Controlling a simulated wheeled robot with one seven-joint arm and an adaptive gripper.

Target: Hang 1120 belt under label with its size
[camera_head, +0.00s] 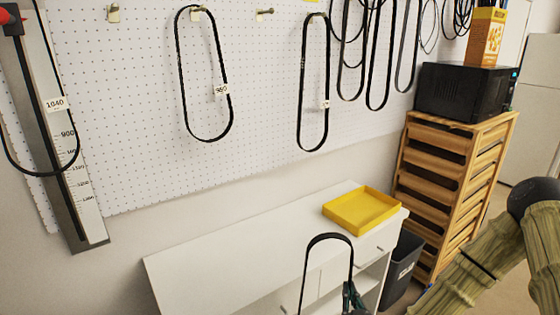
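A black belt loop (307,265) stands upright in front of the white cabinet, its lower end cut off by the bottom edge; no size tag shows on it. My gripper (353,300), dark and partly cut off, appears closed around its right strand. Another belt (181,75) with a white tag hangs on a pegboard hook (197,10). A further tagged belt (301,95) hangs to its right. No label reading 1120 is legible; the board's top is out of view.
Hooks at upper left (113,14) and upper middle (265,11) are bare. More belts (378,60) crowd the board's right. A yellow tray (362,209) sits on the white cabinet (225,255). A wooden drawer unit (450,165) carries a black microwave (465,92).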

